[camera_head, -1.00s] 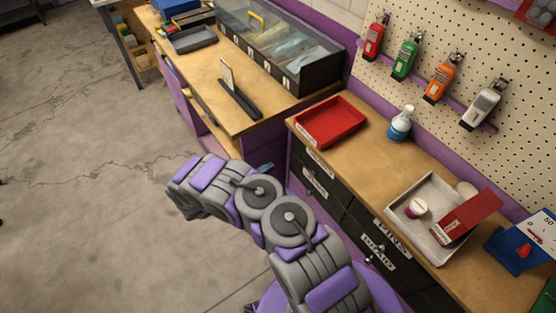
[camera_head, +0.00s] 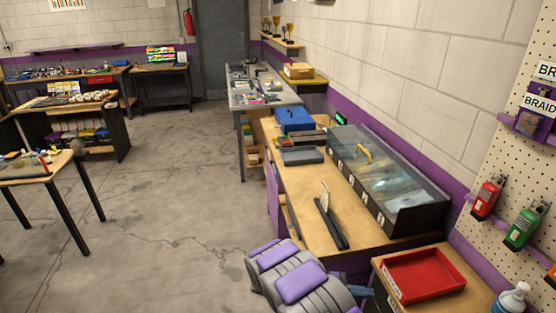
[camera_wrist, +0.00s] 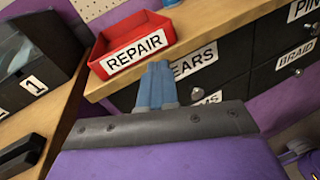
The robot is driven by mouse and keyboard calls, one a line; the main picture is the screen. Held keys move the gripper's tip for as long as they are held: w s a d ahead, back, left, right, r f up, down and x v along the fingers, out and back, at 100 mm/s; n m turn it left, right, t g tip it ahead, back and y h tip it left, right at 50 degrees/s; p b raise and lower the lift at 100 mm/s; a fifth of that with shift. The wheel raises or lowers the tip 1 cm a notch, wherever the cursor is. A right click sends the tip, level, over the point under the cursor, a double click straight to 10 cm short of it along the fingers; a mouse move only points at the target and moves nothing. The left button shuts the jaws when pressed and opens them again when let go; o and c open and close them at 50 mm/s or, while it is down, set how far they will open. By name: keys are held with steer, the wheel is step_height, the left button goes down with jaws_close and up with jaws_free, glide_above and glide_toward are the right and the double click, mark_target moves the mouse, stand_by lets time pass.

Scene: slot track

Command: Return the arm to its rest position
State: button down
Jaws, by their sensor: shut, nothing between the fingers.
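My gripper (camera_wrist: 158,74) shows in the wrist view as two blue fingers pressed together, with nothing between them. The fingers are in front of the dark drawer fronts, just below the red tray (camera_wrist: 133,47) labelled REPAIR. In the head view, purple and grey links of my arm rise from the bottom edge. A bit of blue from my gripper (camera_head: 362,291) shows beside them, left of the red tray (camera_head: 425,275). The rest of my arm is cut off below the picture.
A wooden bench (camera_head: 296,197) carries a clear-lidded case (camera_head: 428,217), a black slotted stand (camera_head: 330,222) and a blue box (camera_head: 294,120). A spray bottle (camera_head: 511,300) stands right of the red tray. Open concrete floor (camera_head: 170,190) lies to the left, with tables beyond.

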steer(key=s+d+r+m+g+y, duration=0.2)
steer(key=s+r+m+g+y, duration=0.5)
steer(key=s+r, duration=0.95)
steer(key=s+a+r+m+t+y, duration=0.2)
steer(key=s+a+m+t+y, duration=0.1)
steer(key=s, duration=0.5)
steer(key=s+a+r+m+t+y, duration=0.2)
steer(key=s+a+m+t+y, duration=0.1)
steer(key=s+a+y, duration=0.4)
steer(key=shift+s+a+m+t, duration=0.3)
steer(key=shift+s+a+m, duration=0.6)
steer(key=shift+s+a, duration=0.6)
steer(key=shift+w+a, duration=0.2)
